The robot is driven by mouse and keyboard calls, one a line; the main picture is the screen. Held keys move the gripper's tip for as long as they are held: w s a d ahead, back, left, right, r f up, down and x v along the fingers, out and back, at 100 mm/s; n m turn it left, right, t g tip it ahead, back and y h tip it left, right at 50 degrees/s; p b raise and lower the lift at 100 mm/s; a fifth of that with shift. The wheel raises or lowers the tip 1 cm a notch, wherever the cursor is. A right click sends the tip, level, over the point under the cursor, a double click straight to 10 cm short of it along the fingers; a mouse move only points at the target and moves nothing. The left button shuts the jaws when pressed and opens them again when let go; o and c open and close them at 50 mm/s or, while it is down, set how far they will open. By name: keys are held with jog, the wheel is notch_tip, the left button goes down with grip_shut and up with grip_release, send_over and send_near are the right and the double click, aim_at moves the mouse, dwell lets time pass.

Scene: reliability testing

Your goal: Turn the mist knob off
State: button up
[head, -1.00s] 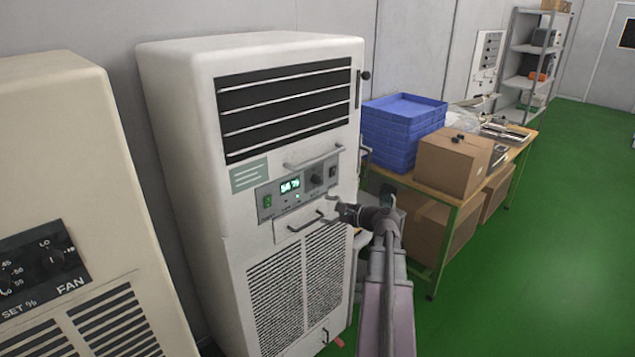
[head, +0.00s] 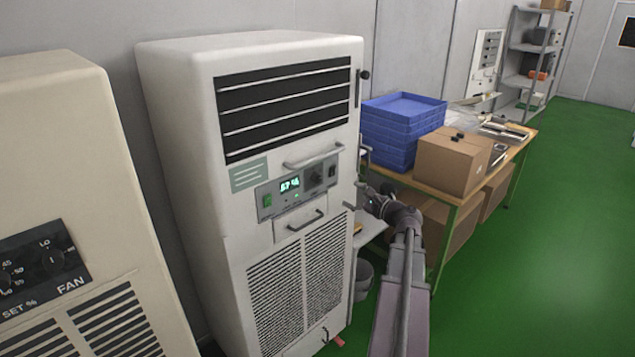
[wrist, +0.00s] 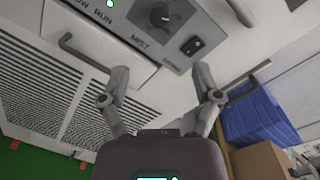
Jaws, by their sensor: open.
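The mist knob (head: 316,181) is a dark round dial on the control panel of the tall white cabinet (head: 185,120). In the wrist view the knob (wrist: 167,16) is near the top, above the printed word MIST. Its setting is hard to read. My gripper (head: 354,197) is just right of the panel in the head view, apart from the knob. In the wrist view my gripper (wrist: 161,74) shows two spread fingers with nothing between them. The knob lies beyond the fingertips.
A black rocker switch (wrist: 192,45) sits beside the knob. Bar handles (head: 313,157) and (head: 306,220) stick out above and below the panel. A bench with blue trays (head: 403,128) and a cardboard box (head: 455,162) is at the right. A cream FAN unit (head: 75,150) stands left.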

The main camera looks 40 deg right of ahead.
aim_at(319, 180)
jog(key=w, duration=0.4)
jog(key=w+a, duration=0.1)
jog(key=w, duration=0.3)
jog(key=w+a, duration=0.1)
jog(key=w, duration=0.4)
